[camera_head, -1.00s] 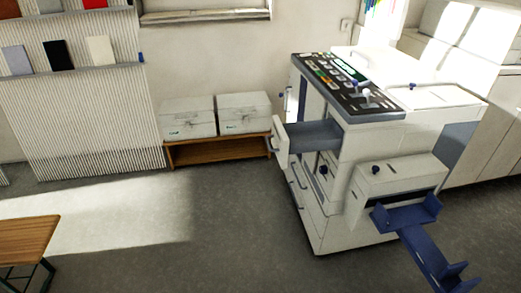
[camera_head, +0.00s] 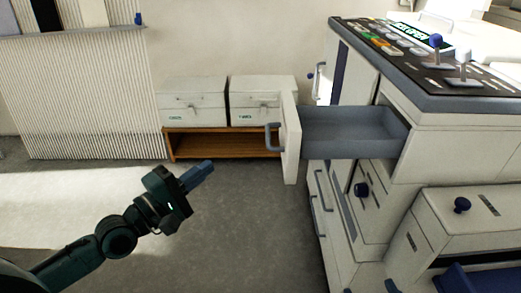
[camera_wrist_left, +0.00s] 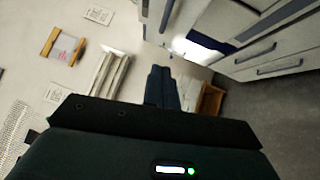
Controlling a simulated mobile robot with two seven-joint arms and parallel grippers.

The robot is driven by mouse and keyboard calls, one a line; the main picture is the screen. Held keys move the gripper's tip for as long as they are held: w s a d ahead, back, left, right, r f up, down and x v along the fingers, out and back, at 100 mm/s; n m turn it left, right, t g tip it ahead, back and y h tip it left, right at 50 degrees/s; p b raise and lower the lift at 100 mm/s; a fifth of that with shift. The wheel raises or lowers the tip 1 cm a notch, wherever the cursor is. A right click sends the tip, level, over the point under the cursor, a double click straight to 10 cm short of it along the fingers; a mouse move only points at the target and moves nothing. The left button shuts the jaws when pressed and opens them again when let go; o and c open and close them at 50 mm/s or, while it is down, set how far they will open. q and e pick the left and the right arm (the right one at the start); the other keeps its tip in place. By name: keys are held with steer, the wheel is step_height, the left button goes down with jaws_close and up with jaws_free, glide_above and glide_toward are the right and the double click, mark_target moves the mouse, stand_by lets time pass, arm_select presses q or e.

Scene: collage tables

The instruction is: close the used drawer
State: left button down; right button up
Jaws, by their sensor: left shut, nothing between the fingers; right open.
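The open drawer (camera_head: 345,125) sticks out to the left from the upper part of the white machine (camera_head: 460,150). It looks empty inside, and its white front carries a grey-blue handle (camera_head: 271,137). My left gripper (camera_head: 205,168) is shut and empty, in front of and to the left of the drawer front, a little lower in the picture and apart from it. Its closed fingers also show in the left wrist view (camera_wrist_left: 161,85). My right gripper is in neither view.
Two white boxes (camera_head: 193,100) stand on a low wooden shelf (camera_head: 215,145) by the wall. Lower drawers with handles (camera_head: 323,190) are shut beneath the open one. A ribbed panel (camera_head: 80,100) stands at the left. The grey floor (camera_head: 240,230) is clear.

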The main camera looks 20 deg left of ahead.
arm_select(q)
steer(key=s+d+x, duration=0.1)
steer(key=d+x, duration=0.1)
steer(key=x, duration=1)
steer(key=shift+d+r, duration=0.2)
steer(key=shift+d, duration=0.05)
steer(key=shift+p, duration=0.35)
